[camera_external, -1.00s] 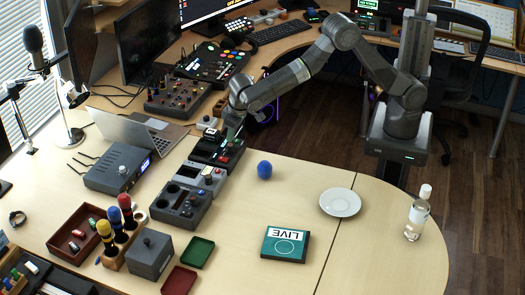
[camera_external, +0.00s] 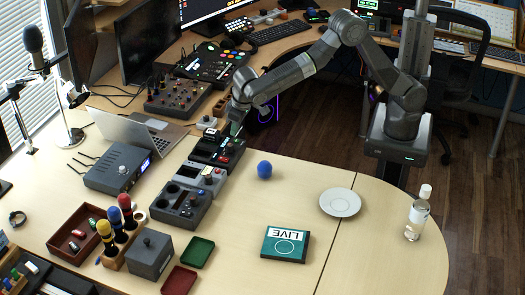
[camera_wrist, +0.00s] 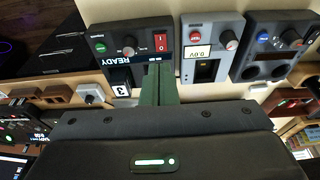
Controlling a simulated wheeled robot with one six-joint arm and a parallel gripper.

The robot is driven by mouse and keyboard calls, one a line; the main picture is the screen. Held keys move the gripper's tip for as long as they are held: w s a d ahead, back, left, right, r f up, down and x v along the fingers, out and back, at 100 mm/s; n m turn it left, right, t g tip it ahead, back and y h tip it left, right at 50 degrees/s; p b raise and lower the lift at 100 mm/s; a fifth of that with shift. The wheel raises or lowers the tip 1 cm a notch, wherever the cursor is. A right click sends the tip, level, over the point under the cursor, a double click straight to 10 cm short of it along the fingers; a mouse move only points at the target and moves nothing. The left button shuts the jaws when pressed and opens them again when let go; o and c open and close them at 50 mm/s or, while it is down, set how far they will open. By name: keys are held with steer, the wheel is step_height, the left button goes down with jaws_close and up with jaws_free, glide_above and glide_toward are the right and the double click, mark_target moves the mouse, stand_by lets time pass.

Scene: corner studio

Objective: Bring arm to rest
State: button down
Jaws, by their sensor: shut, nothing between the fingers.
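My arm reaches from its column on the right across the desk toward the row of control boxes. My gripper (camera_external: 236,130) hangs over the far end of that row, close to the black box (camera_external: 217,147). In the wrist view the two green fingers of my gripper (camera_wrist: 160,82) are together with nothing between them. They point at the black box marked READY (camera_wrist: 131,48), which has a red switch and knobs. The external view does not clearly show the gap between the fingertips and the box.
A grey box (camera_external: 202,178) and a dark box (camera_external: 180,206) continue the row. A blue ball-like thing (camera_external: 264,170), a white plate (camera_external: 340,202), a clear bottle (camera_external: 417,218) and a LIVE sign (camera_external: 285,244) stand to the right. A laptop (camera_external: 137,129) is left.

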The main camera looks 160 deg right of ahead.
steer(key=x, duration=0.2)
steer(key=d+x, duration=0.1)
steer(key=x, duration=0.5)
steer(key=shift+d, duration=0.45)
steer(key=shift+v, duration=2.35)
steer(key=shift+f, duration=0.15)
